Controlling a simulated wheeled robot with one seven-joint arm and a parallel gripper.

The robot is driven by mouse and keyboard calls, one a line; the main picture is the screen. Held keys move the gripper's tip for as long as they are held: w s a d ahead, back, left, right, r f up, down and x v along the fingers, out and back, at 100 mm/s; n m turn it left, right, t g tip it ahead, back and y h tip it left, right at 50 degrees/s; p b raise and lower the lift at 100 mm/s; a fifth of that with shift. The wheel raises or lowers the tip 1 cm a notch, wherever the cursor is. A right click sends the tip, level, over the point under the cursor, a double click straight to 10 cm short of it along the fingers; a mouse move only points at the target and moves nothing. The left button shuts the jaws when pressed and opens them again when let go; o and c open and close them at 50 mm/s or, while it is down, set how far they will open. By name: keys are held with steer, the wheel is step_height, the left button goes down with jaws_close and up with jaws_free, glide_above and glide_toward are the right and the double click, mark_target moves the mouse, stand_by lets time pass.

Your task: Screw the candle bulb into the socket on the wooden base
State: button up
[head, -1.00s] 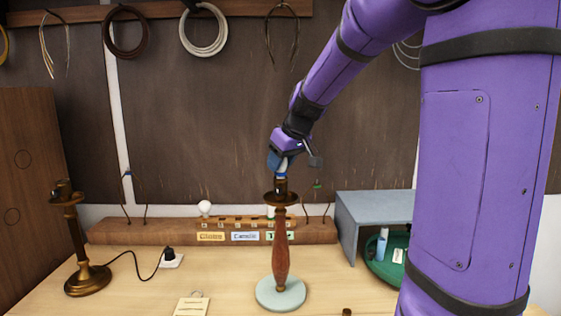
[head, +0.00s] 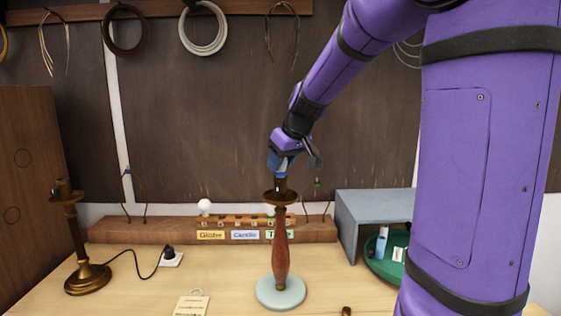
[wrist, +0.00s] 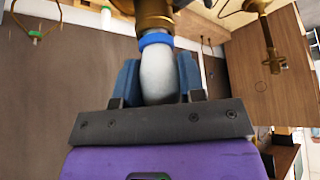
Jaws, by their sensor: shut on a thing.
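A lamp with a turned reddish wooden stem (head: 281,245) stands upright on a pale round foot in the middle of the bench. Its brass socket (head: 280,186) is at the top, above a brass dish. My gripper (head: 280,166) is directly above the socket, pointing down. In the wrist view its two blue fingers are shut on a white bulb (wrist: 159,76) with a blue collar. The collar end of the bulb meets the brass socket (wrist: 154,14), roughly in line with it. How deep the bulb sits is hidden.
A brass lamp (head: 88,277) with a black cord stands at the left. A wooden rack (head: 130,231) with labelled places and a white globe bulb (head: 204,206) is behind. A grey shelf (head: 375,205) and green tray (head: 378,268) are at the right. A tag lies in front.

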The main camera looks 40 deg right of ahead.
steer(key=shift+c, duration=1.3)
steer(key=m+h, duration=0.2)
steer(key=m, duration=0.2)
steer(key=shift+m+g+h, duration=0.4)
steer(key=shift+m+h, duration=0.5)
steer(key=shift+m, duration=1.1)
steer(key=m+h, duration=0.1)
steer(key=m, duration=0.1)
steer(key=m+g+h, duration=0.1)
steer(key=m, duration=0.1)
steer(key=shift+g, duration=0.3)
steer(key=m, duration=0.2)
steer(key=m+g, duration=0.1)
steer(key=m, duration=0.1)
steer(key=shift+g+h, duration=0.3)
steer(key=shift+h, duration=0.1)
